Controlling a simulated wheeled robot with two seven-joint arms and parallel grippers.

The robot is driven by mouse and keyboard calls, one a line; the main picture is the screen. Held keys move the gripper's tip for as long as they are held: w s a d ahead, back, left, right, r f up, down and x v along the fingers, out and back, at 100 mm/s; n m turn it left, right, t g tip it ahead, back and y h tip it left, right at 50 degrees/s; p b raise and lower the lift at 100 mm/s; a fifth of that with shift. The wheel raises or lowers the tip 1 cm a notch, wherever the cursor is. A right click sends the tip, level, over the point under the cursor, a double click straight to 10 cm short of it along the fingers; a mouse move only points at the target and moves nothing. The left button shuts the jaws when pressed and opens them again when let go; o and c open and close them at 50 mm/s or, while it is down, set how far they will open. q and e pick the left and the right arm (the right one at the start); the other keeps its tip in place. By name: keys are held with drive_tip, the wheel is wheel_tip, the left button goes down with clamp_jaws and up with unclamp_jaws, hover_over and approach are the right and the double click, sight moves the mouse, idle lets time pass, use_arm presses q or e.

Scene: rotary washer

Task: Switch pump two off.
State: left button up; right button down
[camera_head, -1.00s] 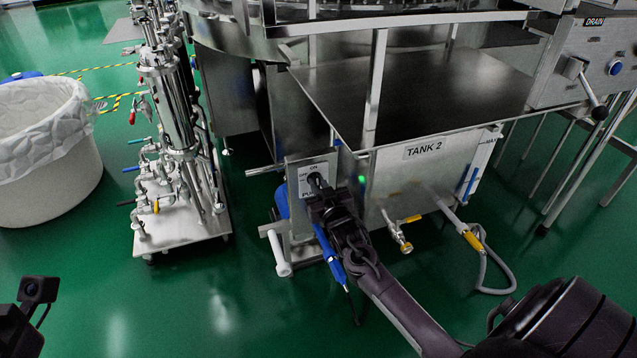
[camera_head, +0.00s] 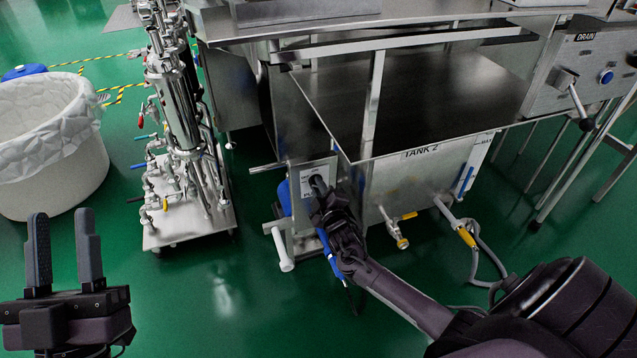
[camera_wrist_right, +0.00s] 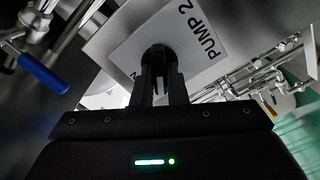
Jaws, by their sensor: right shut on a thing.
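The pump two switch panel (camera_head: 324,170) is on the front of the steel stand left of Tank 2. In the right wrist view its white label (camera_wrist_right: 192,27) reads PUMP 2, tilted in the picture. My right gripper (camera_head: 321,190) reaches the panel and is shut on the dark switch knob (camera_wrist_right: 157,54). The fingers mostly cover the knob, and its pointer position is hidden. My left gripper (camera_head: 62,222) is raised at the lower left, empty, with a gap between its fingers.
Tank 2 (camera_head: 415,180) has a valve and a grey hose (camera_head: 478,250) below it. A steel pipe cart (camera_head: 180,232) and a lined white bin (camera_head: 60,190) stand to the left. Green floor is clear in front. A drain panel (camera_head: 580,75) is at upper right.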

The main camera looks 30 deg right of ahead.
use_arm(q)
wheel_tip(320, 180, down, 19)
drive_tip(key=w+d+g+y+p, duration=0.1)
drive_tip(key=d+g+y+p, duration=0.1)
drive_tip(key=g, duration=0.7)
drive_tip(key=shift+w+g+y, duration=0.3)
drive_tip(key=shift+g+y, duration=0.1)
drive_tip(key=shift+y, duration=0.5)
use_arm(e)
drive_tip(key=shift+f+n, duration=0.2)
drive_tip(key=shift+n, duration=3.2)
use_arm(q)
drive_tip(key=shift+r, duration=0.1)
use_arm(e)
drive_tip(key=shift+a, duration=0.1)
drive_tip(key=c, duration=1.4)
unclamp_jaws()
drive_tip(key=shift+c, duration=0.2)
